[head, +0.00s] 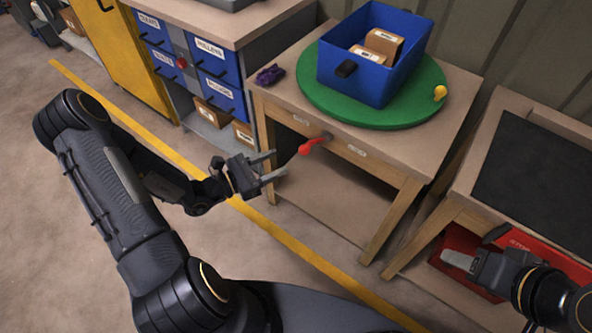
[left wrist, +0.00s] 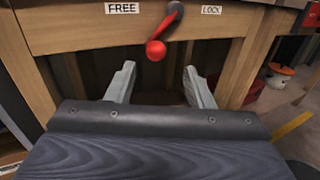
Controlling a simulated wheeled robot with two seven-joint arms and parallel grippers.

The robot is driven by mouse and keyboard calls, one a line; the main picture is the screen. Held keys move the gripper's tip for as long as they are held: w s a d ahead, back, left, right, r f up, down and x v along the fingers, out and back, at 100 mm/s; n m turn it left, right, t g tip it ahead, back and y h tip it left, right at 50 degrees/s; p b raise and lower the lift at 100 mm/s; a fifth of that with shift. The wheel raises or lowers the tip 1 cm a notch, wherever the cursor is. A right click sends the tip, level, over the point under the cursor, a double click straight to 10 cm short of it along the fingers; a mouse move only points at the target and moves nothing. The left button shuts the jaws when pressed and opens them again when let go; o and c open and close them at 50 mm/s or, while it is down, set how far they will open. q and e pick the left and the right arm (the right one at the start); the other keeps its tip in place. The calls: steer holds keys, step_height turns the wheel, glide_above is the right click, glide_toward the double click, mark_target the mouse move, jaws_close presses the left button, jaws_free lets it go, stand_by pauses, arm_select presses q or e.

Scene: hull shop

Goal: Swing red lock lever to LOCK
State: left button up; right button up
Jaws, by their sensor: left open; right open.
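The red lock lever (head: 312,145) is mounted on the front rail of the wooden table. In the left wrist view the lever (left wrist: 156,50) hangs down from its dark pivot and leans left, its red knob lowest. The FREE label (left wrist: 122,8) is left of the pivot and the LOCK label (left wrist: 211,10) is right of it. My left gripper (head: 279,164) is open and empty, just left of the lever in the head view. In the left wrist view its fingers (left wrist: 159,68) are spread, with the knob showing between and above the tips. My right gripper (head: 468,249) is open at the lower right.
A green turntable (head: 432,98) on the table carries a blue bin (head: 345,80) with cardboard boxes and a yellow knob (head: 440,92). A purple object (head: 270,74) lies at the table's left corner. A dark-topped bench (head: 535,165) stands right, near a red case (head: 465,240).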

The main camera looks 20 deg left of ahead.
arm_select(q)
steer(key=b+x, duration=0.1)
steer(key=x, duration=0.6)
steer(key=shift+w+f+n+y, duration=0.3)
steer(key=shift+w+f+n, duration=0.1)
steer(key=shift+f, duration=0.1)
jaws_close()
